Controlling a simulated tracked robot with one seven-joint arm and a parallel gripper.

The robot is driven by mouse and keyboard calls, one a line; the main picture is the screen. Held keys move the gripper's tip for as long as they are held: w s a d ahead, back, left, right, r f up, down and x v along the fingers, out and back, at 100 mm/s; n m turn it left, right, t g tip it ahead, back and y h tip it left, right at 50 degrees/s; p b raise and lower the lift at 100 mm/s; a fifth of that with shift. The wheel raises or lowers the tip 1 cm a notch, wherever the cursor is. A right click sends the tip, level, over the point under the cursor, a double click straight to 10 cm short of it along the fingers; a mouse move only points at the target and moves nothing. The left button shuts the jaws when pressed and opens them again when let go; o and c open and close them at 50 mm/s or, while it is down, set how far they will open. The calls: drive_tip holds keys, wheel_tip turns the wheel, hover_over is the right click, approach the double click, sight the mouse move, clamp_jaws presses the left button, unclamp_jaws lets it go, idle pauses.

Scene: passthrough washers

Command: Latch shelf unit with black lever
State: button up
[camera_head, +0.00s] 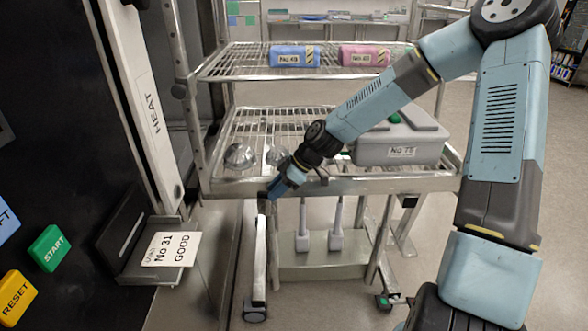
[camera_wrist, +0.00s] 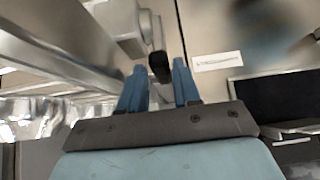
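The shelf unit (camera_head: 330,186) is a metal wire-shelf cart in the middle of the head view. A small black lever (camera_wrist: 160,67) shows in the wrist view on the end of a grey metal bar. In the head view a dark piece at the cart's front left corner may be this lever, partly hidden by my gripper (camera_head: 275,192). In the wrist view the two blue fingers of my gripper (camera_wrist: 159,88) stand apart. The black lever lies just beyond and between the fingertips. I see no clear contact, and nothing is held.
The black machine panel (camera_head: 85,130) with a green START button (camera_head: 49,248) stands close on the left. A grey case (camera_head: 400,148) and metal bowls (camera_head: 240,156) sit on the lower shelf. Blue (camera_head: 294,56) and pink (camera_head: 364,56) packs lie on the upper shelf.

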drive_tip(key=v, duration=1.1)
drive_tip(key=shift+w+d, duration=0.1)
